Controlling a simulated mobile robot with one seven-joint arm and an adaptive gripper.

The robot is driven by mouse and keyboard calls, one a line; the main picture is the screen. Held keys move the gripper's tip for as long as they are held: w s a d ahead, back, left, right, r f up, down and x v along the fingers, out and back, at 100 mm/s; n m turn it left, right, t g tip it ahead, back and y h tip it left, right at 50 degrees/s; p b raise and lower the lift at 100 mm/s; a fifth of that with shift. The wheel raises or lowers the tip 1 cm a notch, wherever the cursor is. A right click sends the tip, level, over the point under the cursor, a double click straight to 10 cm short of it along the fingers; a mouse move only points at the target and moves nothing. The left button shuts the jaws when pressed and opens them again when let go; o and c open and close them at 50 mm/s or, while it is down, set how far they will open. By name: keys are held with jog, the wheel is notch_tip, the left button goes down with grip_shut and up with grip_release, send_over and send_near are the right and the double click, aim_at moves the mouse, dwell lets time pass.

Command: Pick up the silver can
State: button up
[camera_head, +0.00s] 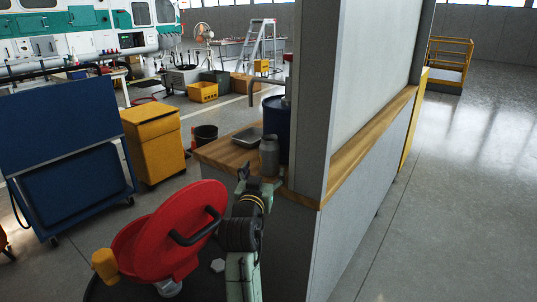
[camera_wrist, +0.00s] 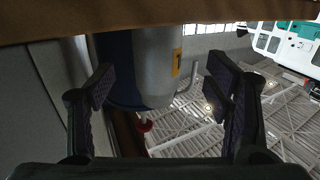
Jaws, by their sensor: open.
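The silver can (camera_head: 268,157) stands upright on the wooden counter (camera_head: 222,153), near its corner beside the grey partition. In the wrist view, which is upside down, the silver can (camera_wrist: 157,62) shows a yellow label and lies between the two fingers, with gaps on both sides. My gripper (camera_head: 261,178) is open at the counter's near edge, just in front of the can. In the wrist view my gripper (camera_wrist: 162,84) has its fingers spread wide and holds nothing. The fingers hide part of the can's base in the head view.
A dark blue drum (camera_head: 277,118) stands close behind the can. A flat grey device (camera_head: 247,138) lies to its left on the counter. The tall partition (camera_head: 312,100) rises close on the right. A red round-topped object (camera_head: 165,235) is at the lower left. Open floor lies far right.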

aim_at(267, 164)
jog(key=shift+w+d, duration=0.2)
jog(key=shift+w, duration=0.75)
jog(key=w, duration=0.1)
jog(key=w+p, duration=0.1)
jog(key=w, duration=0.1)
jog(key=w+d+p, duration=0.1)
jog(key=w, duration=0.1)
jog(key=shift+d+r, duration=0.1)
jog(key=shift+r, duration=0.15)
jog(key=shift+w+f, duration=0.1)
jog(key=shift+w, duration=0.1)
jog(key=shift+c, duration=0.2)
jog(key=c, duration=1.3)
